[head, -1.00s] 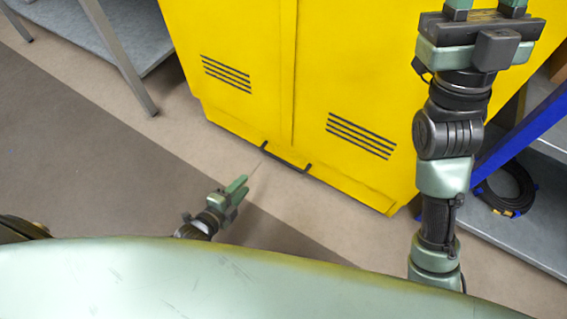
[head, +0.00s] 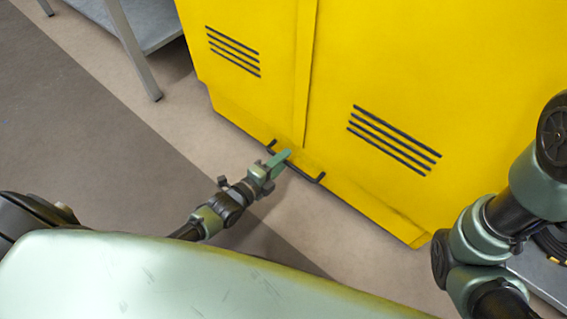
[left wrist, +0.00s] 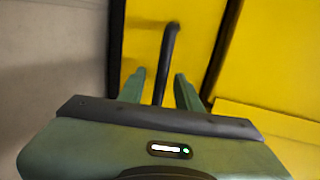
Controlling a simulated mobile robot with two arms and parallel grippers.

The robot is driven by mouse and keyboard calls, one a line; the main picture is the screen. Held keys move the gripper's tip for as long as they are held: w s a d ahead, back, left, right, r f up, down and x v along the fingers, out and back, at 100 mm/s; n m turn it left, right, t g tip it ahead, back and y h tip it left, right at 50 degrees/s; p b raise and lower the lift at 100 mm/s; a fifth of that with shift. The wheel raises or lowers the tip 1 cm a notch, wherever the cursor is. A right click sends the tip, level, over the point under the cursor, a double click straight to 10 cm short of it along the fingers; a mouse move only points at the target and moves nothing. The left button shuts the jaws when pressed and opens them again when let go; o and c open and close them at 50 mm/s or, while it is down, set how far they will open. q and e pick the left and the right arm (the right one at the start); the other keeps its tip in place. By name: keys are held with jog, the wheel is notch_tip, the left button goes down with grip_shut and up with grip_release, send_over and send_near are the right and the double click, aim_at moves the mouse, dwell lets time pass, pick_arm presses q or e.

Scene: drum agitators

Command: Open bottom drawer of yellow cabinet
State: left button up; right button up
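The yellow cabinet (head: 400,80) stands ahead, with two vented doors above a low bottom drawer (head: 365,208). A black bar handle (head: 308,176) sits on the drawer's front. My left gripper (head: 284,156) is at the handle's middle, which it partly hides. In the left wrist view, the open fingers (left wrist: 160,75) stand apart with the black handle (left wrist: 169,50) running between them. Whether either finger touches the bar, I cannot tell. My right arm is at the right edge of the head view; its gripper is out of view.
A grey metal table (head: 140,30) with legs stands at the upper left. The floor (head: 90,120) before the cabinet is clear.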

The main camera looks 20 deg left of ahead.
pick_arm(q)
jog(key=shift+w+d, duration=0.1)
jog(key=shift+w, duration=0.2)
grip_shut()
jog(key=shift+f, duration=0.1)
dwell(1.2)
